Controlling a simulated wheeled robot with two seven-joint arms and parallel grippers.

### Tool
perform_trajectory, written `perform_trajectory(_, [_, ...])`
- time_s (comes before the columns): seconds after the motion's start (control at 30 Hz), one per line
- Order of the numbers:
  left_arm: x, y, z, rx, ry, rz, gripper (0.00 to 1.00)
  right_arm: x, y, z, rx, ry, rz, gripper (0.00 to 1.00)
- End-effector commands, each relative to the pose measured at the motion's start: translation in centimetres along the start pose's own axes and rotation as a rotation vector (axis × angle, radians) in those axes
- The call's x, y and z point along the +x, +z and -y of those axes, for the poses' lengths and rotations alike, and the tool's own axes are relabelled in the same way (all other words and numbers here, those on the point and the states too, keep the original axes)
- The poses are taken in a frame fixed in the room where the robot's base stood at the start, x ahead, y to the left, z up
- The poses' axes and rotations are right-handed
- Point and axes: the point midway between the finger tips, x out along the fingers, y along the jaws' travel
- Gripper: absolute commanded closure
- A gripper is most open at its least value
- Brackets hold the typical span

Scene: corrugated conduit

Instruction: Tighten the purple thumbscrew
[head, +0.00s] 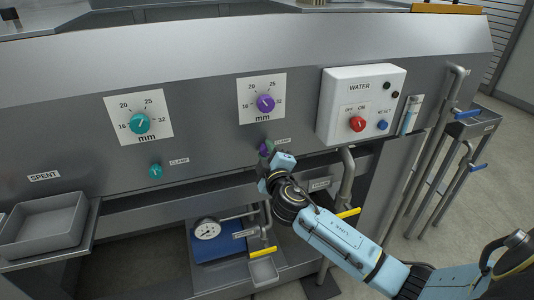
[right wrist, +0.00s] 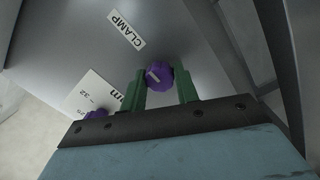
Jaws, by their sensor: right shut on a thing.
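The purple thumbscrew (head: 264,147) sits on the steel panel beside a CLAMP label, below the purple dial knob (head: 265,103). In the head view my right gripper (head: 266,152) reaches up to it from below right and partly hides it. In the right wrist view the ribbed purple thumbscrew (right wrist: 159,75) with its pale pointer mark lies between the two green fingertips of my right gripper (right wrist: 160,84), which is shut on it. The purple dial knob (right wrist: 97,114) also shows at lower left there. My left gripper is out of view.
A teal dial (head: 139,123) and teal thumbscrew (head: 155,171) are to the left. The white WATER box (head: 361,103) stands out from the panel at right. Below are a gauge (head: 207,229) on a blue block, a yellow-handled valve (head: 263,253) and a grey SPENT tray (head: 43,222).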

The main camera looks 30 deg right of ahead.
Motion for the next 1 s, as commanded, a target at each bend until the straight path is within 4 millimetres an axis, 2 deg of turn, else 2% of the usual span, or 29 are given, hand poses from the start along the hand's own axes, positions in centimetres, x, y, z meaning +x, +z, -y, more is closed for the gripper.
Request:
perform_trajectory(0.37, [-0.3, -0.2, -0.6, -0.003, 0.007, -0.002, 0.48, 0.0, 0.0, 0.0, -0.094, 0.005, -0.002, 0.92])
perform_trajectory(1.0, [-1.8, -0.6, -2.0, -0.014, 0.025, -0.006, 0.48, 0.0, 0.1, -0.1, -0.660, 0.041, -0.021, 0.92])
